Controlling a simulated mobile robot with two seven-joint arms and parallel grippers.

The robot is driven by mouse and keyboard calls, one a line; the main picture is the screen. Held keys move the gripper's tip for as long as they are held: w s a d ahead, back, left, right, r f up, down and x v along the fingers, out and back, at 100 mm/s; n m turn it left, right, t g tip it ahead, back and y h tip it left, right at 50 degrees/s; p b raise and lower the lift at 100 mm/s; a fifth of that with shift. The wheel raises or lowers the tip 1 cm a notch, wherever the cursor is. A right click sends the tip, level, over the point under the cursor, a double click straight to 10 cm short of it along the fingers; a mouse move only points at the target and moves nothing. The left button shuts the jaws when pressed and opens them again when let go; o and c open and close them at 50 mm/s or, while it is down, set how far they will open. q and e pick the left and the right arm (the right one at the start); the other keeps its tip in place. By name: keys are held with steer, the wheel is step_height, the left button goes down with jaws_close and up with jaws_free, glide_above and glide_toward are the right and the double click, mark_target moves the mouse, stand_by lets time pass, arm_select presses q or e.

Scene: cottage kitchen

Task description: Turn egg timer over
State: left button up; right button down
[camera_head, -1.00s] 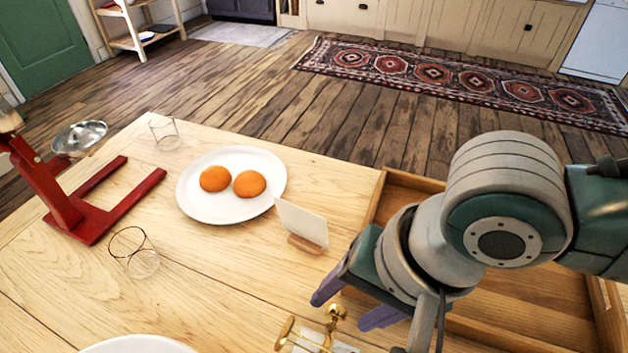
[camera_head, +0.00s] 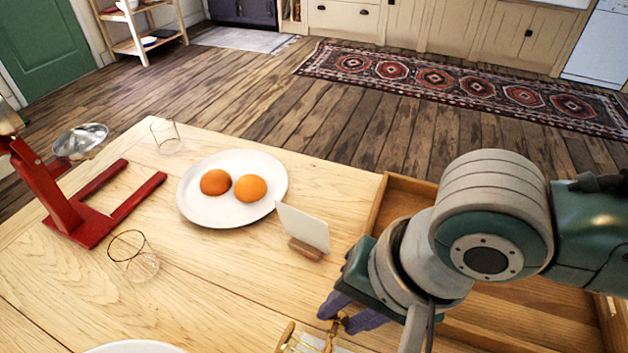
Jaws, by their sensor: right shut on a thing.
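A small brass-framed object (camera_head: 288,337), seemingly the egg timer, stands at the bottom edge of the picture on the wooden table. Its lower part is cut off by the frame. My right gripper (camera_head: 345,314) reaches down to it from the right and is shut on its brass end piece. The fingers sit on either side of that piece and partly hide it. My left gripper is not in view.
A white plate (camera_head: 205,212) with two orange-brown eggs (camera_head: 215,182) and a card in a wooden holder (camera_head: 303,230) stand beyond. A wooden tray (camera_head: 398,184) lies under my right arm. A red stand (camera_head: 85,225) and clear glasses (camera_head: 133,258) are left.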

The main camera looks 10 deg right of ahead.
steer(key=shift+r+p, duration=0.15)
steer(key=shift+p, duration=0.35)
steer(key=g+h+p, duration=0.1)
steer(key=p, duration=0.2)
steer(key=shift+a+r, duration=0.2)
steer(key=shift+w+a+f+h, duration=0.1)
steer(key=shift+a+h, duration=0.05)
steer(key=shift+h, duration=0.35)
steer(key=shift+f+g+h, duration=0.1)
steer(key=shift+g+h, duration=0.2)
steer(key=shift+g, duration=0.1)
steer(key=shift+w+a+f+g+h, duration=0.2)
steer(key=shift+g+h, duration=0.2)
steer(key=shift+h, duration=0.2)
steer(key=shift+f+g+h+b, duration=0.1)
steer(key=shift+g+h+b, duration=0.5)
steer(key=shift+b, duration=0.65)
steer(key=shift+w+h+b, duration=0.1)
steer(key=shift+h+b, duration=0.3)
steer(key=shift+b, duration=0.15)
